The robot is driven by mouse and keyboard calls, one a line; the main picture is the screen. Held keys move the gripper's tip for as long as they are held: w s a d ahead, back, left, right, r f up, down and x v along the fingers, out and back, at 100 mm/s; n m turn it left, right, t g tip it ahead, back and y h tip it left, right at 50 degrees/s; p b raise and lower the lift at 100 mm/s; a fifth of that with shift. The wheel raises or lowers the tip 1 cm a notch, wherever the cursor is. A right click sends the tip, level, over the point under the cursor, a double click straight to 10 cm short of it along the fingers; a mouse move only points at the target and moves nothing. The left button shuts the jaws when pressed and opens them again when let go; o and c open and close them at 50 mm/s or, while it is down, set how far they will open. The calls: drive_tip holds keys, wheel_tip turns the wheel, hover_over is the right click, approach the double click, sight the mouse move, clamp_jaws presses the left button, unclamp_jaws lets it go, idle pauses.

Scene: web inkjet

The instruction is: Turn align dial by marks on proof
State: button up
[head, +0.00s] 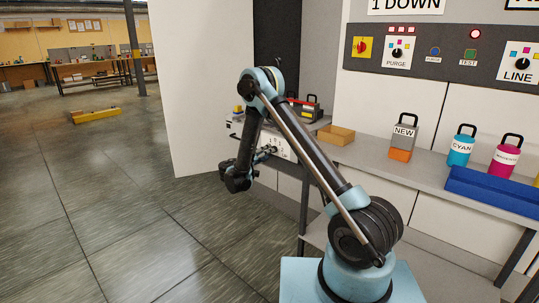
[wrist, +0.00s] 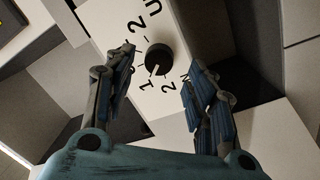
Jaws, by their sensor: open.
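In the wrist view a black round dial (wrist: 158,60) with a white pointer line sits on a white panel (wrist: 185,38) printed with digits and letters. The pointer is aimed down-left, near a "1". My gripper (wrist: 159,57) is open, its two fingers on either side of the dial, with gaps between fingers and dial. In the head view my gripper (head: 269,151) reaches the white marked panel (head: 281,143) by the bench, and my arm partly hides it. The dial is too small to make out there. I cannot pick out a proof sheet.
A control panel with a PURGE knob (head: 397,54) and a LINE knob (head: 522,65) is on the right. A grey NEW bottle (head: 404,133), a cyan bottle (head: 461,146) and a magenta bottle (head: 504,157) stand on the bench. Open floor (head: 130,200) lies left.

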drive_tip(key=v, duration=0.9)
drive_tip(key=shift+f, duration=0.15)
